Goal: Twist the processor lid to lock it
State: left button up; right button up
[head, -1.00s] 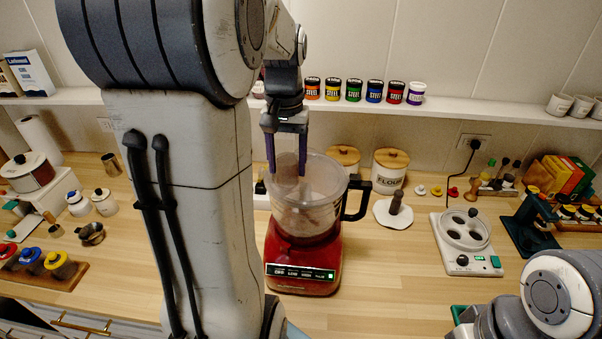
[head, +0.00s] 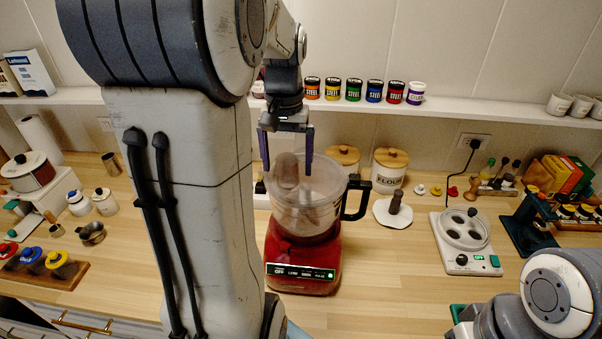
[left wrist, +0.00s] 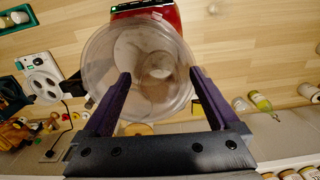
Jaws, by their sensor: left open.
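A red food processor (head: 303,264) stands on the wooden counter, with a clear bowl (head: 305,213) and a dark handle (head: 356,198) on the bowl's right side. The clear lid (head: 318,172) sits on top with a feed tube (head: 287,170) rising from it. The lid also shows from above in the left wrist view (left wrist: 138,50). My left gripper (head: 286,168) is open over the lid, fingers pointing down. In the left wrist view, its purple fingers (left wrist: 160,90) overlap the lid, apart and holding nothing. I cannot tell whether they touch it. My right gripper is not visible; only my right arm shows at lower right.
A flour canister (head: 388,175) stands behind and right of the processor. A white disc with a brown knob (head: 394,207) lies right of the handle. A white appliance (head: 463,242) is farther right. A shelf with paint jars (head: 354,91) runs behind. The counter in front right is clear.

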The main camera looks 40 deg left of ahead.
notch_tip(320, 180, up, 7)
jog(key=p, duration=0.6)
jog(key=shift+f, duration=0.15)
dwell(0.4)
